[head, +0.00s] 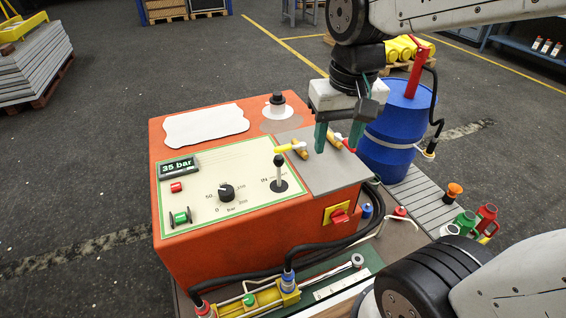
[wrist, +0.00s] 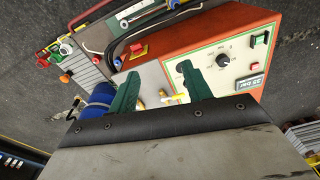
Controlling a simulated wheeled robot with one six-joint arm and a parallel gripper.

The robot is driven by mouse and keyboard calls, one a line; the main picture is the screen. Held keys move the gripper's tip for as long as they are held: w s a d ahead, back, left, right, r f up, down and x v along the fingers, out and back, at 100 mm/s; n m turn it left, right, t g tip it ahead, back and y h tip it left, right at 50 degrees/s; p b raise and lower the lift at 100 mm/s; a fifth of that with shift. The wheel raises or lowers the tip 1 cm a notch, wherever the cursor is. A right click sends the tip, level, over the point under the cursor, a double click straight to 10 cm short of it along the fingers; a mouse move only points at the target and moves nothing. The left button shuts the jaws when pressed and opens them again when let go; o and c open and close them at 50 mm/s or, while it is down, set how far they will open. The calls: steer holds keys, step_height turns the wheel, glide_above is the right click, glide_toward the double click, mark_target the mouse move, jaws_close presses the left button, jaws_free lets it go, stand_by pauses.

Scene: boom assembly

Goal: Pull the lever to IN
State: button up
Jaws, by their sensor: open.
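The lever (head: 279,172) is a thin stick with a dark knob, standing roughly upright from a black round base on the pale control panel (head: 209,200). The word IN is printed just left of its base; the print to the right is too small to read. My gripper (head: 338,143) has two green fingers, spread apart with nothing between them. It hangs above the grey plate, to the right of the lever and apart from it. In the wrist view my gripper (wrist: 157,78) is over the plate and panel edge; one finger seems to hide the lever.
The orange cabinet (head: 250,244) carries a dial (head: 226,193), a "35 bar" display (head: 178,167) and a red switch (head: 339,216). Small brass-coloured pieces with yellow and red handles lie on the grey plate (head: 326,170) under my gripper. A blue drum (head: 397,125) stands close at right.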

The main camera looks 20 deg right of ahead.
steer(key=w+f+m, duration=0.2)
steer(key=w+f, duration=0.1)
steer(key=w, duration=0.5)
steer(key=m+g, duration=0.1)
steer(key=m, duration=0.2)
glide_above(279, 167)
steer(key=w, duration=0.1)
steer(key=f, duration=1.4)
steer(key=shift+w+d, duration=0.15)
steer(key=shift+d, duration=0.05)
step_height(279, 167, down, 7)
steer(key=shift+r, duration=0.1)
steer(key=shift+f, duration=0.45)
steer(key=shift+c, duration=0.3)
